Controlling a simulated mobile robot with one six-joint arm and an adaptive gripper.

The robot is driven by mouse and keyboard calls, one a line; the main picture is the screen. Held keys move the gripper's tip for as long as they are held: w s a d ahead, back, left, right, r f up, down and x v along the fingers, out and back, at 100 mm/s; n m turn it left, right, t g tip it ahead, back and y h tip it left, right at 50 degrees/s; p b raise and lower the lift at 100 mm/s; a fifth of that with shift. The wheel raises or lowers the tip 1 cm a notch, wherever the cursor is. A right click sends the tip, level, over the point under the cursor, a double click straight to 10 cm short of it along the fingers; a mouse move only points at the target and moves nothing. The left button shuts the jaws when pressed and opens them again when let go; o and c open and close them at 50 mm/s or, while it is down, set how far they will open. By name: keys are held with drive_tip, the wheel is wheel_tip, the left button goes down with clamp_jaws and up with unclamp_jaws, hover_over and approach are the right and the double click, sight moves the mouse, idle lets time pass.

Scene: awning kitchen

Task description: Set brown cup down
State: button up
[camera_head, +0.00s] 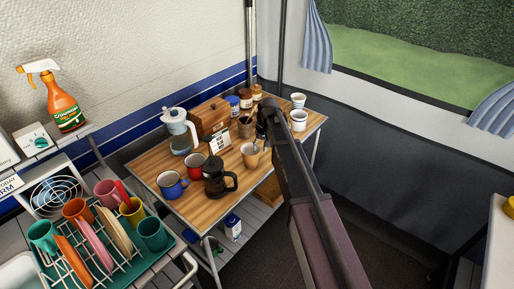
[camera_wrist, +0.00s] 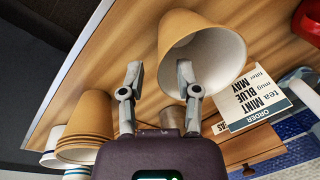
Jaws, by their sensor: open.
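The brown cup (camera_head: 250,156) is tan with a pale inside and stands on the wooden table, near its front edge. In the wrist view the cup (camera_wrist: 205,28) is large, with its mouth facing the camera. My gripper (camera_head: 256,146) is at the cup's rim, and its fingers (camera_wrist: 158,72) are spread apart. The right finger overlaps the cup's mouth and seems to be inside it; the left finger is outside the wall. I cannot tell whether either finger touches it.
A coffee pot (camera_head: 217,178), a red mug (camera_head: 196,165) and a blue mug (camera_head: 171,186) stand to the left. An order card (camera_head: 219,143) is behind the cup. White cups (camera_head: 299,121) stand at the right end.

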wheel_tip(320, 180, up, 12)
drive_tip(key=d+p, duration=0.1)
drive_tip(key=p, duration=1)
drive_tip(key=shift+w+d+f, duration=0.15)
drive_tip(key=shift+w+d, duration=0.05)
drive_tip(key=shift+d, duration=0.15)
drive_tip(key=shift+s+d, duration=0.1)
drive_tip(key=s+d+m+h, duration=0.1)
drive_tip(key=s+d, duration=0.7)
drive_tip(key=s, duration=0.5)
drive_tip(key=s+d+m, duration=0.1)
drive_tip(key=s+d, duration=0.7)
drive_tip(key=s, duration=0.6)
drive_tip(key=shift+f+h, duration=0.15)
drive_tip(key=shift+h, duration=0.25)
